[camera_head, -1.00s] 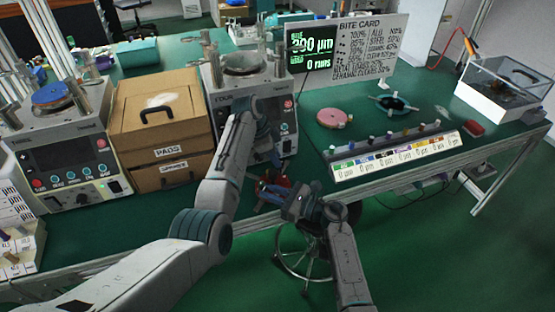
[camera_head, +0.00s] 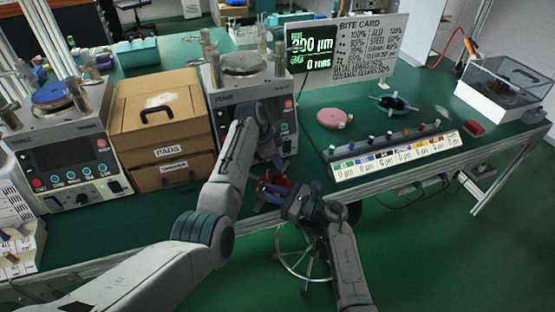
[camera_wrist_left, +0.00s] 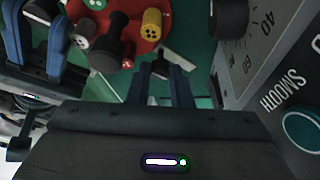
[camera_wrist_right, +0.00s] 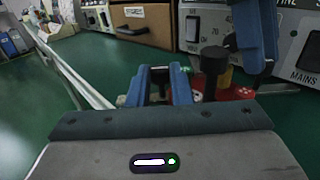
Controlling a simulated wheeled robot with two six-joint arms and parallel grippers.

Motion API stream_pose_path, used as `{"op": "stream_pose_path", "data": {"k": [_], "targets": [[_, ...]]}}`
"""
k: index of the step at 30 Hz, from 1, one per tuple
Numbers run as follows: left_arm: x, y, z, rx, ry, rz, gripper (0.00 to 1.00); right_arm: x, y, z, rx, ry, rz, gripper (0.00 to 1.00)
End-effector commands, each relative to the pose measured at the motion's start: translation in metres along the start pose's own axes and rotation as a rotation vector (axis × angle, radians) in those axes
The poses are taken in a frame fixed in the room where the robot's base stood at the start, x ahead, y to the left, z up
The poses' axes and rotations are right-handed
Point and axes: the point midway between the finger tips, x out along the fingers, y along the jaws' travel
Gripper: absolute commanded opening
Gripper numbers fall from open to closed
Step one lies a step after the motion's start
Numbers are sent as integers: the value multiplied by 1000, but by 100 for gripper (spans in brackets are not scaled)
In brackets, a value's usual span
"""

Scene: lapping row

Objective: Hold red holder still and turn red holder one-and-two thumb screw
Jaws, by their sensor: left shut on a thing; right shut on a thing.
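The red holder (camera_head: 276,184) is at the table's front edge in the head view, mostly hidden by my grippers. In the left wrist view the red holder (camera_wrist_left: 150,27) carries yellow, white, green and black round pieces. My left gripper (camera_wrist_left: 165,66) is shut at the holder's edge; the exact part gripped is hard to see. My right gripper (camera_wrist_right: 160,74) is shut on a small dark thumb screw (camera_wrist_right: 160,70) beside the holder. The left wrist view also shows the right gripper's blue fingers around a dark piece.
A lapping machine (camera_head: 283,105) stands right behind the grippers. Brown pad boxes (camera_head: 160,112) are left of it. A row of coloured labels (camera_head: 395,158), a pink disc (camera_head: 331,117) and a clear-lidded box (camera_head: 500,92) stand to the right. A stool (camera_head: 300,262) is below.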

Motion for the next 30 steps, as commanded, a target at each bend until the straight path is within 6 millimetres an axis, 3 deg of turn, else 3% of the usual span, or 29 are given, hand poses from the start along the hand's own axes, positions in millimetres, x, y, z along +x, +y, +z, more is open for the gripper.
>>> {"op": "stream_pose_path", "data": {"k": [21,30], "targets": [[1,6,-2,-451,2,-186,0,0,0,0,0,0,1,0],[1,6,-2,-553,2,-230,0,0,0,0,0,0,1,0]]}}
